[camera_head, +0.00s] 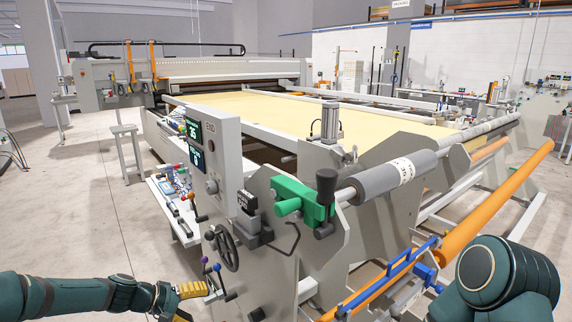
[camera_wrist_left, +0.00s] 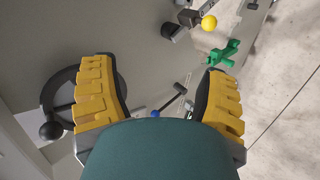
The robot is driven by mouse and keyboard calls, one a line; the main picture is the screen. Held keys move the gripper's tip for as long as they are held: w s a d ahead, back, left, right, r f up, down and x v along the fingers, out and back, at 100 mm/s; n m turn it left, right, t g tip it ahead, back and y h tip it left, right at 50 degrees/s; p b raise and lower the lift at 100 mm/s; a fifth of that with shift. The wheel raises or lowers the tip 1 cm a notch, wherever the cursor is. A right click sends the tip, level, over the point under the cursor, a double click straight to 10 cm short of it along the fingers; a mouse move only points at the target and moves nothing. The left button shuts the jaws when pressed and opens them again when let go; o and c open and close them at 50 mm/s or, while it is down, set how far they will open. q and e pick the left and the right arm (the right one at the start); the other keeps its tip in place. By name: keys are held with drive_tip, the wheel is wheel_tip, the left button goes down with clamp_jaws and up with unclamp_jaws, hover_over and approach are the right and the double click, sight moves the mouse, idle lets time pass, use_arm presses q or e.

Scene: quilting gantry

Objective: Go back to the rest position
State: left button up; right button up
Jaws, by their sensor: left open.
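A black handwheel (camera_wrist_left: 62,105) shows just behind the left finger there, and a lever with a blue knob (camera_wrist_left: 156,113) shows between the fingers. I cannot tell whether the gripper touches either. My right arm (camera_head: 505,280) is bent at the lower right, and its gripper is out of view.
The quilting gantry (camera_head: 230,70) has a yellow bed (camera_head: 310,108). A grey roller (camera_head: 393,178), green clamp (camera_head: 300,200) and orange bar (camera_head: 495,200) are close ahead. A side shelf (camera_head: 160,188) holds tools. Floor (camera_head: 75,210) at left is open.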

use_arm(q)
drive_tip(key=s+d+f+m+g+y, duration=0.1)
drive_tip(key=s+d+f+g+y, duration=0.1)
drive_tip(key=s+d+f, duration=0.6)
drive_tip(key=s+d+f+m+y, duration=0.1)
drive_tip(key=s+f, duration=0.3)
drive_tip(key=s, duration=0.4)
drive_tip(key=s+d+f+m+g+y, duration=0.1)
drive_tip(key=s+d+f+m+y, duration=0.1)
drive_tip(key=s, duration=0.7)
wheel_tip(320, 180, down, 3)
drive_tip(key=shift+d+r+m+y, duration=0.1)
drive_tip(key=shift+d+m+y, duration=0.3)
drive_tip(key=shift+d, duration=0.75)
